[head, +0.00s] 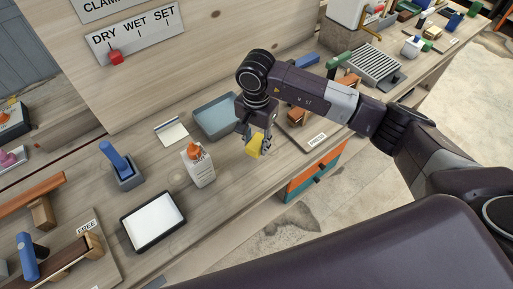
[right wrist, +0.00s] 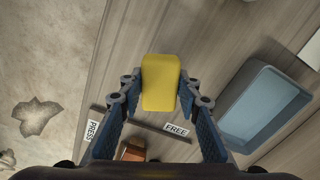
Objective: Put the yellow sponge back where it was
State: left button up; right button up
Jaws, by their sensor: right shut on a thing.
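The yellow sponge (head: 256,145) is in my right gripper (head: 257,140), held above the wooden bench near its front edge. In the right wrist view the sponge (right wrist: 160,82) sits between both fingers of the right gripper (right wrist: 158,88). The blue-grey tray (head: 214,118) stands on the bench just left of the right gripper; in the right wrist view the tray (right wrist: 264,105) lies to the right of the sponge and looks empty. My left gripper is not in view.
A glue bottle (head: 199,165) with an orange cap stands left of the sponge. A black-rimmed white tablet (head: 153,220), a blue-handled tool (head: 118,162) and a paper pad (head: 171,132) lie further left. Clamped wood pieces with a label (head: 317,140) are to the right.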

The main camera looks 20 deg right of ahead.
aim_at(257, 150)
notch_tip(257, 150, down, 4)
jog(key=shift+r+p, duration=0.25)
jog(key=shift+p, duration=0.25)
jog(key=shift+f, duration=0.3)
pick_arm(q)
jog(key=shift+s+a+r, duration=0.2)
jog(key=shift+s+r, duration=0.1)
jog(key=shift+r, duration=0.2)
pick_arm(e)
jog(key=shift+f, duration=0.1)
jog(key=shift+f+b, duration=0.1)
jog(key=shift+b, duration=0.2)
jog(key=o, duration=1.1)
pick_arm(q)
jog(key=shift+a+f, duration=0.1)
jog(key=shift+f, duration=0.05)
